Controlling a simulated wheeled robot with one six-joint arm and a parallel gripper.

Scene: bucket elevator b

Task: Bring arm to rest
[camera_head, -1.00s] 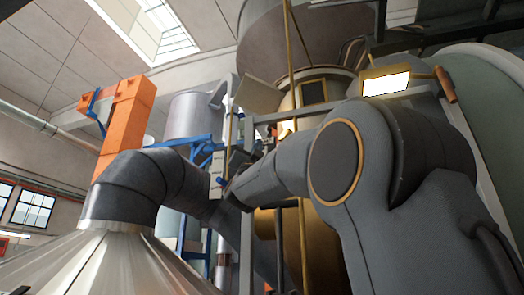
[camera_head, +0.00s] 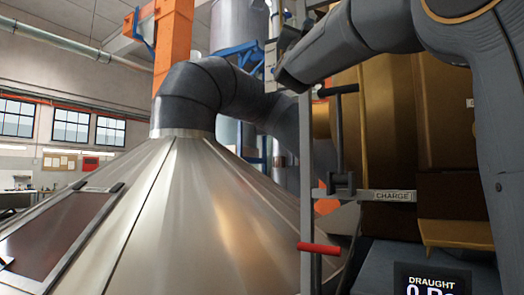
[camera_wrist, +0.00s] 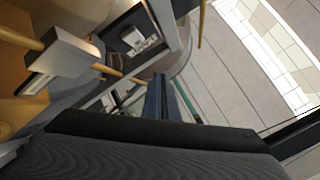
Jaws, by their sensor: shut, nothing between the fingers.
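My arm (camera_head: 350,45) reaches in from the upper right in the head view. Its wrist end stops beside an upright grey post, and the gripper cannot be made out clearly there. In the wrist view my gripper (camera_wrist: 160,98) shows as two dark, narrow fingers close together, shut and empty. They point away from the camera towards the ceiling and the machinery. No object is held.
A large metal cone (camera_head: 190,215) with a dark pipe (camera_head: 205,85) fills the left and middle. A plate marked CHARGE (camera_head: 392,196), a red-handled lever (camera_head: 318,248) and a DRAUGHT display (camera_head: 432,282) stand on the right. An orange duct (camera_head: 183,35) rises behind.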

